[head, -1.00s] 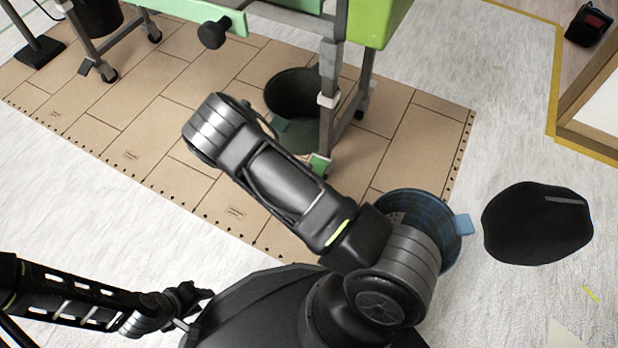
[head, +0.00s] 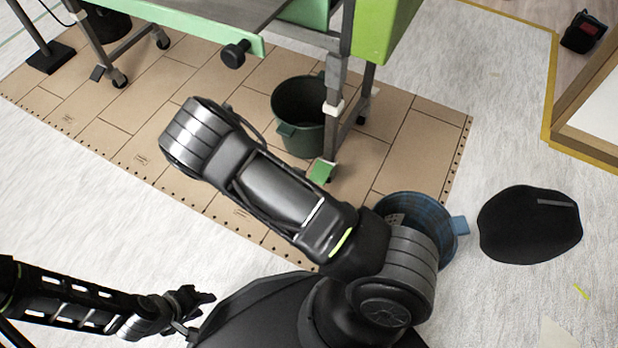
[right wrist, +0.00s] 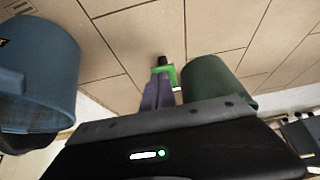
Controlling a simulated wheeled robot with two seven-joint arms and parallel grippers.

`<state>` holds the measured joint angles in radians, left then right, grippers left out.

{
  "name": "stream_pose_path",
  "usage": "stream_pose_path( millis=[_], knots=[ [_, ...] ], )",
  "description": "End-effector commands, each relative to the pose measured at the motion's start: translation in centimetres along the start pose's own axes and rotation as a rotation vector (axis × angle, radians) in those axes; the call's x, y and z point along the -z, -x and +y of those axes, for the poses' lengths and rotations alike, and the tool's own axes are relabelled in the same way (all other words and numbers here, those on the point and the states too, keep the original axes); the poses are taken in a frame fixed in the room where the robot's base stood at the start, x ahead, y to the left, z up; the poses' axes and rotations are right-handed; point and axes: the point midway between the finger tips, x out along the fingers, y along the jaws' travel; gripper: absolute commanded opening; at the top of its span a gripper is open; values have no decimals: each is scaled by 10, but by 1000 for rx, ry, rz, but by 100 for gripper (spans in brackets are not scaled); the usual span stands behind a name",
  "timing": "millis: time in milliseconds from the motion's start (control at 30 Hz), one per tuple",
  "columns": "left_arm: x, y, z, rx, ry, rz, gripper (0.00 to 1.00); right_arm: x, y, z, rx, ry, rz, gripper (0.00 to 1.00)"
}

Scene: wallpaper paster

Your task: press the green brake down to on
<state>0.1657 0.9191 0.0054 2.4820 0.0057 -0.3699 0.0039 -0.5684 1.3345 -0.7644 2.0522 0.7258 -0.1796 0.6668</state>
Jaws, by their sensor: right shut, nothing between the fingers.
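The green brake (head: 321,171) is a small flat pedal at the foot of the machine's near leg, by a caster. In the right wrist view the brake (right wrist: 172,75) is just beyond the fingertips. My right gripper (right wrist: 158,77) is shut and empty, with its fingers pointing at the brake; whether they touch it I cannot tell. In the head view the right gripper is hidden behind my right arm. My left gripper (head: 202,308) is low at the left, far from the brake, and its opening is unclear.
A dark green bucket (head: 298,105) stands right beside the brake; it also shows in the wrist view (right wrist: 212,82). A blue bucket (head: 425,210) is near my right shoulder. A black mat (head: 530,235) lies at right. The machine's green rail (head: 180,30) spans above.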

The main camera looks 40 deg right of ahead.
Motion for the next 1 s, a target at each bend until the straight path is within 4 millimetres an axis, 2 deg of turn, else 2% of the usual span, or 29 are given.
stream_pose_path(
  millis=[33,100,233,867,1000],
  knots=[
    [0,6,2,0,0,-2,36,-1,11,0,0,2,0,0],
    [-1,9,3,0,0,-4,36,-5,18,0,1,2,0,0],
    [-1,11,3,0,-1,-6,36,-8,25,0,-1,0,0,0],
    [-1,11,3,0,0,-6,36,-10,25,1,-2,2,-3,0],
    [-1,11,3,0,0,-6,36,-25,22,15,-19,43,-48,0]
  ],
)
